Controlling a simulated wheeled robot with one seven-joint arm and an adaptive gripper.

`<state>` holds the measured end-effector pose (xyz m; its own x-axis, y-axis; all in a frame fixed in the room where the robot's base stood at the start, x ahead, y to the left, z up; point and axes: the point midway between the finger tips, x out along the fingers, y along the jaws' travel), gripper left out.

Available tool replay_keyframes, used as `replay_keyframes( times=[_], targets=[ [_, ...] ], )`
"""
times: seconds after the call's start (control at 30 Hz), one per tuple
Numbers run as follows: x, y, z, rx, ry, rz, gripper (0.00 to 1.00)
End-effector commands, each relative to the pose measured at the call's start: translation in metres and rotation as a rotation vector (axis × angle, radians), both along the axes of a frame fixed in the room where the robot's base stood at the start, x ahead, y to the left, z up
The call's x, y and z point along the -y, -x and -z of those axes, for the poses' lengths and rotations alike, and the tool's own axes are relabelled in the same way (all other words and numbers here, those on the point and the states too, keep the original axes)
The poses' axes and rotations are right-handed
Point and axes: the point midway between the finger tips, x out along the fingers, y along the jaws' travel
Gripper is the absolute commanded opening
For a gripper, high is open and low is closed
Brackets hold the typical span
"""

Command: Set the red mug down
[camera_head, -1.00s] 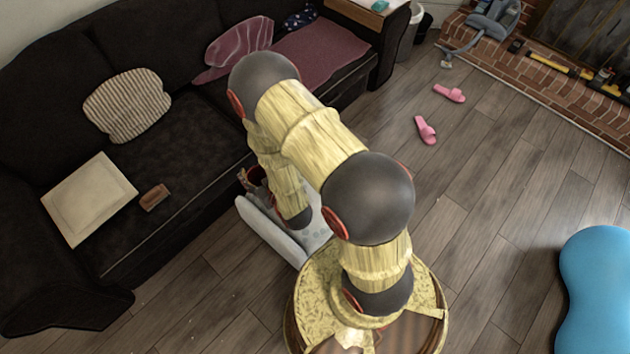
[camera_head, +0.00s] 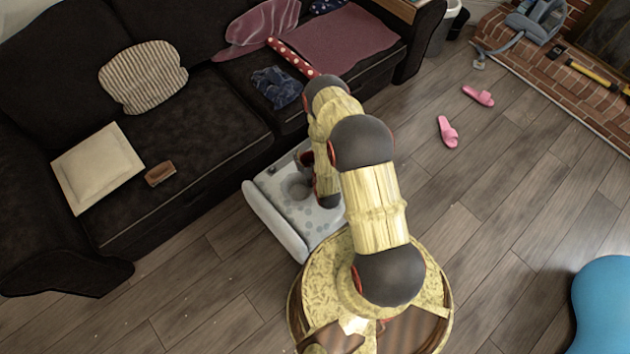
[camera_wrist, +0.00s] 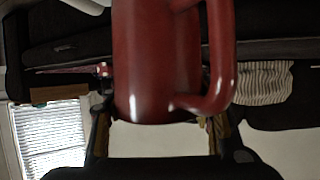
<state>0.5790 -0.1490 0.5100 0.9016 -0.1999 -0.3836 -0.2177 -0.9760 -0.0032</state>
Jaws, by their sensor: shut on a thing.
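The red mug (camera_wrist: 160,55) fills the upper middle of the wrist view, its handle to the right and its upper part cut off by the frame. My gripper (camera_wrist: 159,118) is shut on it, a finger showing at each side. In the head view a small dark red patch beside the end of my arm may be the mug, but my arm mostly hides it and the gripper. That patch is over or beside a light grey piece (camera_head: 268,192) with a round hollow and a raised edge. I cannot tell whether the mug touches anything.
The dark sofa (camera_head: 205,135) bears a striped cushion (camera_head: 143,77), a pale square cushion (camera_head: 98,168), a brown block (camera_head: 160,173), and blue clothing (camera_head: 276,87). Pink slippers (camera_head: 448,131) lie on the wooden floor. A blue rounded object (camera_head: 603,305) is at lower right. Floor between is clear.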

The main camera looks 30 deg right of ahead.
Motion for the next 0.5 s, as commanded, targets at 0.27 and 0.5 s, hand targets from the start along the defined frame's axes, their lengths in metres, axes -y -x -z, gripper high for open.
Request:
replay_keyframes(
  times=[0.27, 0.5],
  targets=[
    [0.036, -0.005, 0.022, 0.003, 0.001, 0.012, 0.14],
    [0.088, -0.016, 0.047, 0.004, 0.001, 0.010, 0.14]
  ],
)
